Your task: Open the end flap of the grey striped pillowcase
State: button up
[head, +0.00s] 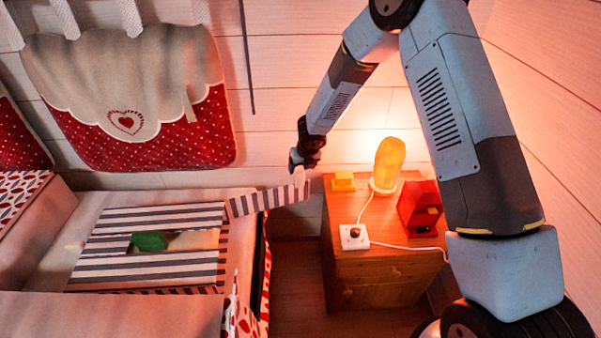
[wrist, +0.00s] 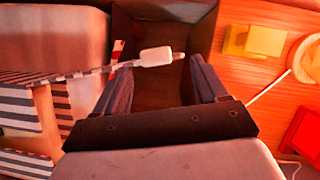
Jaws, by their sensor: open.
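The grey striped pillowcase (head: 150,218) lies flat on the bed, and part of it shows at the left of the wrist view (wrist: 15,110). A gap in its middle shows something green (head: 149,241) and something beige (head: 194,240). Its striped end flap (head: 268,199) stands out to the right past the bed edge, with a pale tab (wrist: 156,57) at its end. My gripper (head: 299,168) is open above the flap's outer end. In the wrist view the tab appears between my two spread fingers (wrist: 160,68); I cannot tell whether they touch it.
A wooden nightstand (head: 385,265) stands right of the bed, carrying a glowing lamp (head: 388,163), a yellow block (head: 343,181), a red object (head: 420,206) and a white switch box (head: 354,237) with a cable. A gap of floor separates bed and nightstand. A red-and-beige cushion (head: 130,95) is behind.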

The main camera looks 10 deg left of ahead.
jog(key=v, duration=0.5)
jog(key=shift+s+d+r, duration=0.1)
jog(key=shift+s+r, duration=0.1)
jog(key=shift+r, duration=0.1)
